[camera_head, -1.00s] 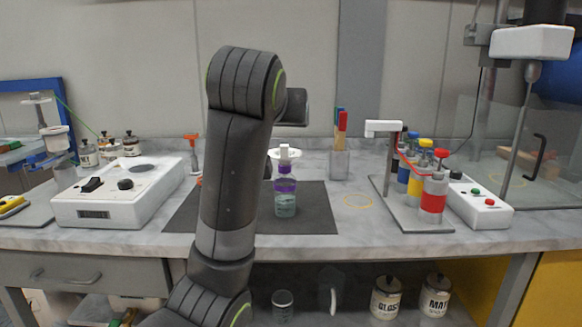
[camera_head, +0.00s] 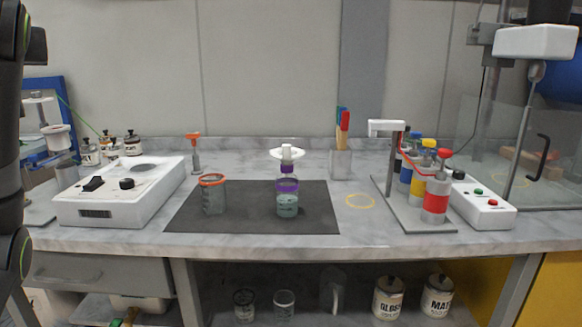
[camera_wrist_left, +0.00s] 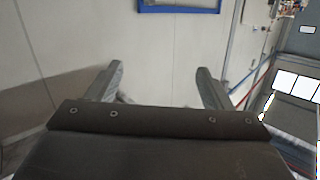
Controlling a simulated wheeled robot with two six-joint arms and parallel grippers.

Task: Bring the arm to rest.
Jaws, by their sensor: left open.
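My left arm shows only as dark links at the left edge of the head view, and its gripper is outside that view. In the left wrist view my left gripper (camera_wrist_left: 157,85) is open, with its two grey fingers apart and nothing between them. Behind the fingers are pale wall panels and a blue frame. My right gripper is not in view.
The bench (camera_head: 300,240) carries a white device (camera_head: 125,190), a dark mat (camera_head: 245,220) with an orange-rimmed beaker (camera_head: 212,195) and a purple-banded bottle (camera_head: 287,190), and a stand with coloured bottles (camera_head: 435,195). Cans (camera_head: 388,298) stand on the shelf below.

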